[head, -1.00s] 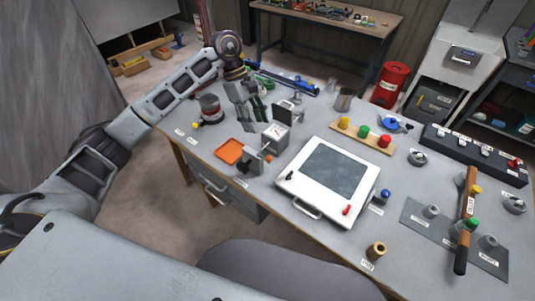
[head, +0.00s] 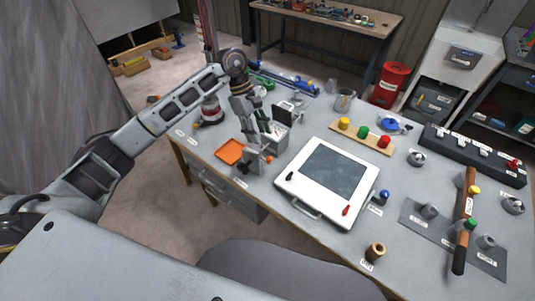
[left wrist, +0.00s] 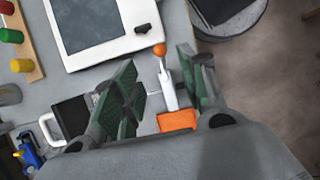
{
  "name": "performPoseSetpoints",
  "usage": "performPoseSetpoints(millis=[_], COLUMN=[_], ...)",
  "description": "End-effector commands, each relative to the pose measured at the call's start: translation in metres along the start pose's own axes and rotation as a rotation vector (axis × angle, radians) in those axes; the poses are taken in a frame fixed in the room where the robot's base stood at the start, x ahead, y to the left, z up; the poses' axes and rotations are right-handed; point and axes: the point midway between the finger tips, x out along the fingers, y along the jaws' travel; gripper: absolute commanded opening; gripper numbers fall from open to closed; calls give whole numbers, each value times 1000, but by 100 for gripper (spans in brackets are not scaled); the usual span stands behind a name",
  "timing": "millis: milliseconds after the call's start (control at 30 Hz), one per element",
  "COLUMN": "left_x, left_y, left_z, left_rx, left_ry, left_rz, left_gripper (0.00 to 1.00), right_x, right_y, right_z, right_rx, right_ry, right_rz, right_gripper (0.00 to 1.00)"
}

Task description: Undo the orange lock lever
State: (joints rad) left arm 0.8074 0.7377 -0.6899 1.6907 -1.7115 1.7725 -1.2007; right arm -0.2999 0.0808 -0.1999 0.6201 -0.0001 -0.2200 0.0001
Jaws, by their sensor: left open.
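The lock lever has an orange ball knob (head: 268,159) and sits on a grey block (head: 250,161) near the front edge of the bench. In the left wrist view the orange knob (left wrist: 159,50) tops a pale shaft (left wrist: 168,88). My left gripper (head: 262,130) is open and empty, fingers pointing down, just behind and above the lever in the head view. In the left wrist view its green-grey fingers (left wrist: 158,88) stand either side of the lever shaft, with visible gaps; I cannot tell the height difference. My right gripper is not in view.
An orange square (head: 229,151) lies left of the lever block. A white framed panel (head: 308,203) lies to the right.

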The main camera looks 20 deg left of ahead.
Motion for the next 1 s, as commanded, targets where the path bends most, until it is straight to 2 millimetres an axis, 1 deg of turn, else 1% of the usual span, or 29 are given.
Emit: performPoseSetpoints(millis=[500,700,833,1000], left_x=[64,86,94,99], left_y=[-1,0,0,0], left_z=[0,0,0,0], left_rx=[-1,-2,-1,-1], left_ry=[-1,-1,0,1], left_rz=[-2,-1,0,1], left_gripper=[42,42,42,42], right_x=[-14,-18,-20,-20], right_y=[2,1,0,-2], right_z=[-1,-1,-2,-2], right_rx=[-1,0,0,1], right_ry=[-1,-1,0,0], right_rz=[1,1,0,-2], right_gripper=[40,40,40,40])
